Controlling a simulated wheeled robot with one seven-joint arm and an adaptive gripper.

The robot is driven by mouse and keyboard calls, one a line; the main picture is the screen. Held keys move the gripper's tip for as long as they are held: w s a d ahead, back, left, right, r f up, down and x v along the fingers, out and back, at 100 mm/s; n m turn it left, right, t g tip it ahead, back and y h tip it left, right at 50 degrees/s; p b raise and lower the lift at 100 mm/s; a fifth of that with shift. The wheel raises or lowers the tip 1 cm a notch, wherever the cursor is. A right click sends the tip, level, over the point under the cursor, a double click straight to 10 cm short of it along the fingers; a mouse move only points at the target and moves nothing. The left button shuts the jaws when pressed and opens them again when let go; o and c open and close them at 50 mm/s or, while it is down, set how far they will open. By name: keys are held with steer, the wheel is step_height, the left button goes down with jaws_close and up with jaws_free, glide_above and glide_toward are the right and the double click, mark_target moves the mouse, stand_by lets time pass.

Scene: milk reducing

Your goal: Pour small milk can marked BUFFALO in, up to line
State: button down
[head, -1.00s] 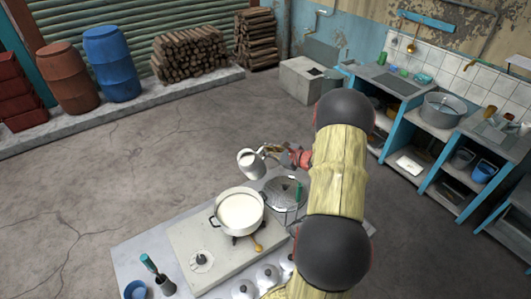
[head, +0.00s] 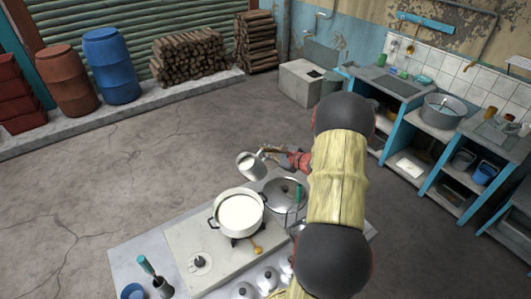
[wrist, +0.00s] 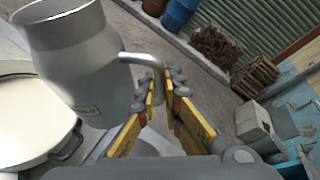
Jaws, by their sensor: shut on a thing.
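A small grey metal milk can (head: 251,166) is held in the air by its side handle, just behind and above the pot. My gripper (head: 275,157) is shut on that handle. In the wrist view the can (wrist: 85,60) is tilted, its mouth toward the upper left, and a small pale label (wrist: 88,110) on its lower body is too small to read. My gripper's yellow fingers (wrist: 160,100) are around the handle. A white two-handled pot (head: 238,213) of white liquid sits on the stove; it also shows in the wrist view (wrist: 25,120). No stream of milk is visible. I cannot make out a line inside the pot.
Several small metal cans (head: 267,279) stand at the stove's front right. A blue cup (head: 133,291) and a green-handled tool (head: 149,266) are at the front left.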

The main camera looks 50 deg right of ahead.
steer(key=shift+d+f+n+h+b, duration=0.15)
steer(key=shift+f+n+h+b, duration=0.25)
steer(key=shift+b, duration=0.9)
steer(key=shift+r+n+t+h+b, duration=0.2)
steer(key=shift+n+t+h+b, duration=0.25)
steer(key=shift+n+b, duration=1)
stand_by(0.3)
steer(key=shift+s+a+r+n+t+h+b, duration=0.1)
steer(key=shift+a+r+n+t+h+b, duration=0.3)
steer(key=shift+b, duration=2.35)
steer(key=shift+s+a+r+n+t+h+b, duration=0.25)
steer(key=shift+a+n+b, duration=0.35)
steer(key=shift+b, duration=2.1)
